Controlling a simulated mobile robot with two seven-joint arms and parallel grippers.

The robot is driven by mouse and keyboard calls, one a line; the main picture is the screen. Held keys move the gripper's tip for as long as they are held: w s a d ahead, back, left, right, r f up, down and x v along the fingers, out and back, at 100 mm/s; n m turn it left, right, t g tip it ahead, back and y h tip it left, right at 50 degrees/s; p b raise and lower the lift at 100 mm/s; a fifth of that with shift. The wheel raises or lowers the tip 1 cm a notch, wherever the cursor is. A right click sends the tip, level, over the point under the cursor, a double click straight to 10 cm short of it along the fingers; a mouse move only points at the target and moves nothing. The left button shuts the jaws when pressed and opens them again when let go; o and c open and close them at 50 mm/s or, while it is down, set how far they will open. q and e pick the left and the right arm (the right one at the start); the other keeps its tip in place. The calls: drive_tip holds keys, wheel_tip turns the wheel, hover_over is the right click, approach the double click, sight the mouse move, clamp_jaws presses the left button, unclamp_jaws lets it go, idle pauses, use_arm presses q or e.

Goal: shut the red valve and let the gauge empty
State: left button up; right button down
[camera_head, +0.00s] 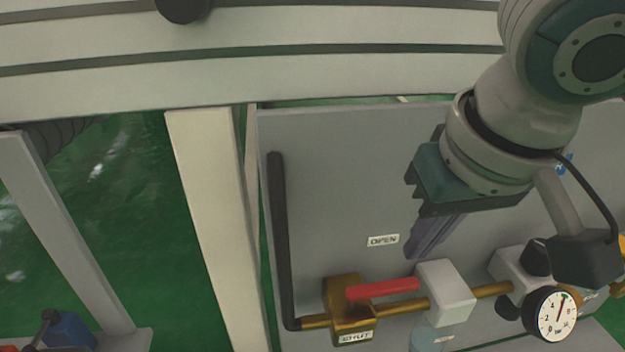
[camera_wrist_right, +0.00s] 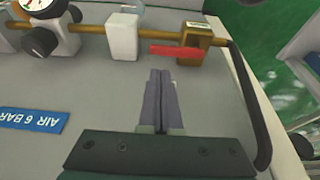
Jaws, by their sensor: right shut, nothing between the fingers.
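The red valve handle (camera_head: 385,288) lies roughly along the brass pipe, reaching right from the brass valve body (camera_head: 343,293) in the head view; it also shows in the wrist view (camera_wrist_right: 176,50). An OPEN label (camera_head: 383,240) is above it and a SHUT label (camera_head: 356,337) is on the body's lower side. The round gauge (camera_head: 556,314) has its needle pointing up and slightly right; the exact reading is hard to tell. My right gripper (camera_head: 412,254) is shut and empty, its fingertips (camera_wrist_right: 160,72) just short of the handle, apparently apart from it. My left gripper is out of view.
The pipe runs across a grey panel (camera_head: 330,190) with a white block (camera_head: 445,292) right of the handle and a black knob (camera_wrist_right: 40,42) near the gauge. A dark bent pipe (camera_head: 280,230) rises left of the valve. Pale beams (camera_head: 215,220) stand further left.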

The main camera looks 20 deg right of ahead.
sight(383, 288)
drive_tip(key=b+x, duration=0.2)
drive_tip(key=x, duration=0.1)
drive_tip(key=b+x, duration=0.2)
drive_tip(key=x, duration=0.1)
drive_tip(key=shift+w+f, duration=0.15)
drive_tip(key=shift+w, duration=0.15)
drive_tip(key=shift+w, duration=0.1)
